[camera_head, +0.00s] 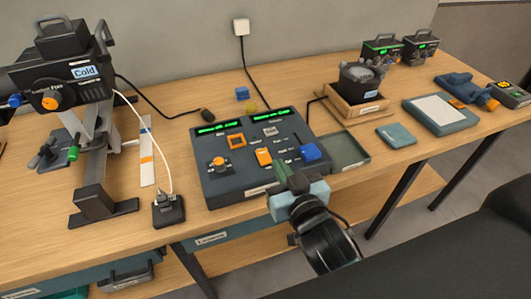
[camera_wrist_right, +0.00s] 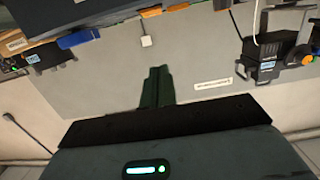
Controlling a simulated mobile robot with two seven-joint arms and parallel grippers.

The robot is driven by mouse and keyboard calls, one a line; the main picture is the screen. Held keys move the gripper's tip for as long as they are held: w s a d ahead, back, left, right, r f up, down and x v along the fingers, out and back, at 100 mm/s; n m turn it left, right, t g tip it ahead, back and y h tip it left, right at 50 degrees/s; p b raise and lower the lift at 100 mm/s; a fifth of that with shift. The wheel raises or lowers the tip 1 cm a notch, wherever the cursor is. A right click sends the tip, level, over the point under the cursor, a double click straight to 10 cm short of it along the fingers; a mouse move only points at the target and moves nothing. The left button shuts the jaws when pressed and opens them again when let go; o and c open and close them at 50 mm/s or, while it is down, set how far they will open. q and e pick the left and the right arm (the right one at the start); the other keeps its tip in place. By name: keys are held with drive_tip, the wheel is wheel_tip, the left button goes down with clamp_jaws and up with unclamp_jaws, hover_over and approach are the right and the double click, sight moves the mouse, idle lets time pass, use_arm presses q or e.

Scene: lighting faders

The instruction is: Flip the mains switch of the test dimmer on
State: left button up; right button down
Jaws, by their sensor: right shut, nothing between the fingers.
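A dark control box (camera_head: 257,178) stands on the bench in the head view, with two lit green displays, an orange knob (camera_head: 218,162), an orange-framed square control (camera_head: 237,141), an orange switch-like part (camera_head: 263,157) and a blue block-like part (camera_head: 311,152). I cannot read which of these is the mains switch, nor confirm that this box is the test dimmer. My right gripper (camera_head: 283,176) is at the box's front right edge; contact cannot be told. Its green fingers (camera_wrist_right: 157,86) are shut and empty in the wrist view. My left gripper is not in view.
A shallow green tray (camera_head: 342,152) lies right of the control box. A wooden crate (camera_head: 358,107) stands behind it. Cables cross the bench's back.

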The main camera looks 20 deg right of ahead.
hover_over(265, 159)
drive_tip(key=shift+s+f+p, duration=0.2)
drive_tip(key=shift+f+p, duration=0.2)
drive_tip(key=shift+f, duration=0.05)
wheel_tip(265, 159, down, 3)
drive_tip(key=shift+w+r, duration=0.1)
drive_tip(key=shift+f, duration=0.55)
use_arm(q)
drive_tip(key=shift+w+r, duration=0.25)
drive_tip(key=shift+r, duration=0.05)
use_arm(e)
drive_tip(key=shift+f, duration=0.15)
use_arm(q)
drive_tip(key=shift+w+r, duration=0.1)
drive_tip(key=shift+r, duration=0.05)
use_arm(e)
drive_tip(key=shift+w, duration=0.15)
